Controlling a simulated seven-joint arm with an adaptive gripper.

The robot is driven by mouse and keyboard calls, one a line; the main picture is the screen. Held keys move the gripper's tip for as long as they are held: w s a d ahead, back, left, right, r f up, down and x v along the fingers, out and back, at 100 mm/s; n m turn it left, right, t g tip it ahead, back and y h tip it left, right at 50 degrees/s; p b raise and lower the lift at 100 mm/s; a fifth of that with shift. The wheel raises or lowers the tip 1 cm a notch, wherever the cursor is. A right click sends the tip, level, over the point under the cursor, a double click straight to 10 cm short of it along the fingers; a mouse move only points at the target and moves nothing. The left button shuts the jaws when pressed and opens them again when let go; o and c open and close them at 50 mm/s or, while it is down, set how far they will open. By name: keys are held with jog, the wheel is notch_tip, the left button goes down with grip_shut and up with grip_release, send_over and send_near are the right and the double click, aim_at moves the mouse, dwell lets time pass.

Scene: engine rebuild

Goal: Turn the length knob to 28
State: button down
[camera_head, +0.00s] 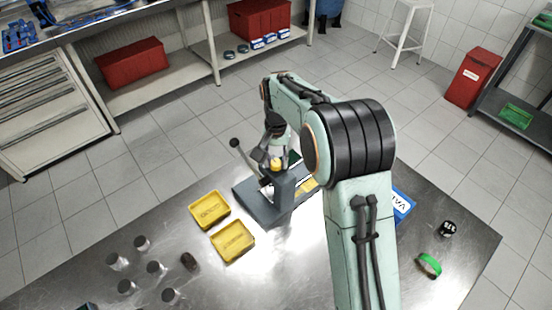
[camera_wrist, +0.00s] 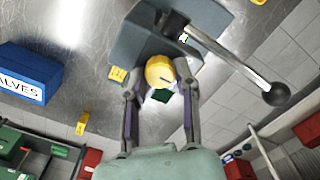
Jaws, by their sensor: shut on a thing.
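A grey press-like device (camera_head: 284,199) with a lever stands on the steel table. A round yellow knob (camera_wrist: 159,71) sits on it; a yellow part also shows below my wrist in the head view (camera_head: 277,163). I take this for the length knob. My gripper (camera_wrist: 160,88) is shut on the yellow knob, one finger on each side. A dark mark line shows on the knob face, but no number such as 28 is readable. In the head view my arm hides part of the device and most of the gripper.
The lever with a black ball end (camera_wrist: 276,94) sticks out beside my gripper. Two yellow trays (camera_head: 233,242) and several metal cylinders lie left of the device. A blue VALVES box (camera_wrist: 28,75) and a green ring (camera_head: 430,266) lie on the other side.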

aim_at(276, 163)
jog(key=n, duration=0.4)
jog(key=shift+f+n, duration=0.1)
jog(key=shift+n, duration=2.2)
jog(key=c, duration=0.8)
grip_release()
notch_tip(276, 163, up, 12)
jog(key=shift+r, duration=0.1)
